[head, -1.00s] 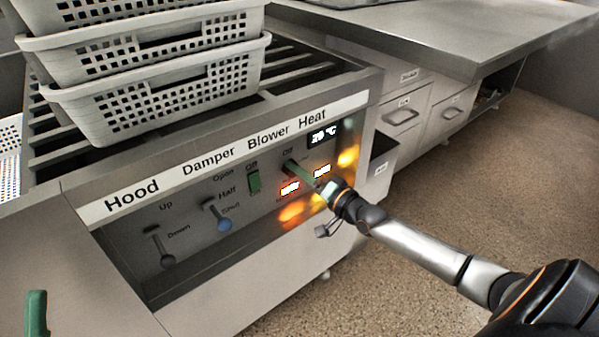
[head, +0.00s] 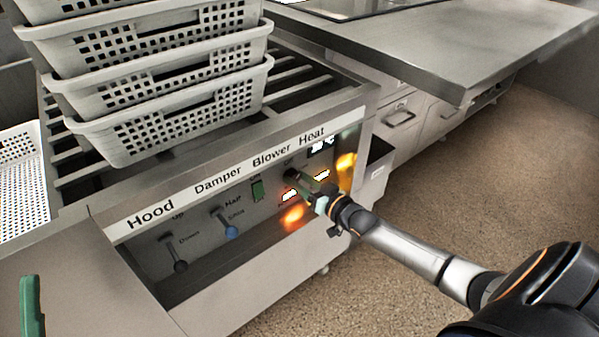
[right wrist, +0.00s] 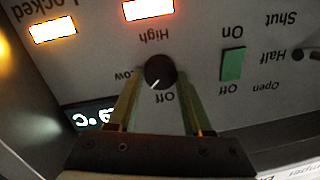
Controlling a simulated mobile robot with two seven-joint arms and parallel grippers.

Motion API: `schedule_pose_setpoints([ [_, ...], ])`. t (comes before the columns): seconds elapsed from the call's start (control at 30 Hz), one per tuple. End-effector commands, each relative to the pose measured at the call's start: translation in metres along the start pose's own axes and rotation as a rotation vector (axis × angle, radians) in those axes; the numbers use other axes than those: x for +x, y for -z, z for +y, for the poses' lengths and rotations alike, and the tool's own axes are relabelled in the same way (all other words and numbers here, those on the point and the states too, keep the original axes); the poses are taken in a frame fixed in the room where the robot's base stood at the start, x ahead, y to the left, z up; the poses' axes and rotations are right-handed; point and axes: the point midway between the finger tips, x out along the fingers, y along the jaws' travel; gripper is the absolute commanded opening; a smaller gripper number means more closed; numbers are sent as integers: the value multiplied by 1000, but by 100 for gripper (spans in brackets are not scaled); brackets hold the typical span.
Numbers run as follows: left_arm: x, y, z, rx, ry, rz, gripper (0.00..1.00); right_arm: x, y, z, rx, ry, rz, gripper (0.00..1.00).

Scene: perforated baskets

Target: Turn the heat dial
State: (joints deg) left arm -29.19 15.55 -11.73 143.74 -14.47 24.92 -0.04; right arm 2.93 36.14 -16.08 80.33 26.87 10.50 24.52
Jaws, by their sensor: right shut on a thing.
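The heat dial (right wrist: 160,72) is a round black knob on the panel, under the Heat label (head: 311,135). In the right wrist view its white mark points to the lower left, between Off and Low. My right gripper (right wrist: 158,84) is shut on the dial, with one green finger on each side. In the head view the gripper (head: 298,181) covers part of the dial and its lettering.
The panel also carries a green blower switch (right wrist: 233,64), a damper lever (head: 225,224) and a hood lever (head: 175,256). Lit indicators (right wrist: 147,10) and a temperature display (right wrist: 92,116) are beside the dial. Stacked white perforated baskets (head: 172,115) stand on top. Open floor lies right.

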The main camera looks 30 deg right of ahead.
Motion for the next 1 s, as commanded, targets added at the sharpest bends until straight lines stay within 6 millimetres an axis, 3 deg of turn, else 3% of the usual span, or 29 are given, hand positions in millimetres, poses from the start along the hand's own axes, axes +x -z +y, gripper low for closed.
schedule_pose_setpoints([
  [0.03,-6,-35,1,-38,14,-148,66,0,4,-2,-37,-4,-3,0],
  [0.1,-17,-69,5,-79,21,-290,66,0,3,-2,-98,-9,-6,0],
  [0.27,-49,-125,18,-159,28,-559,66,0,4,-3,-238,-21,-13,0],
  [0.4,-85,-164,33,-227,28,-776,66,0,3,-4,-367,-32,-21,0],
  [0.7,-153,-204,64,-334,13,-1102,66,0,1,-5,-623,-55,-36,0],
  [1.0,-189,-214,80,-385,1,-1251,66,0,0,-6,-790,-68,-45,0],
])
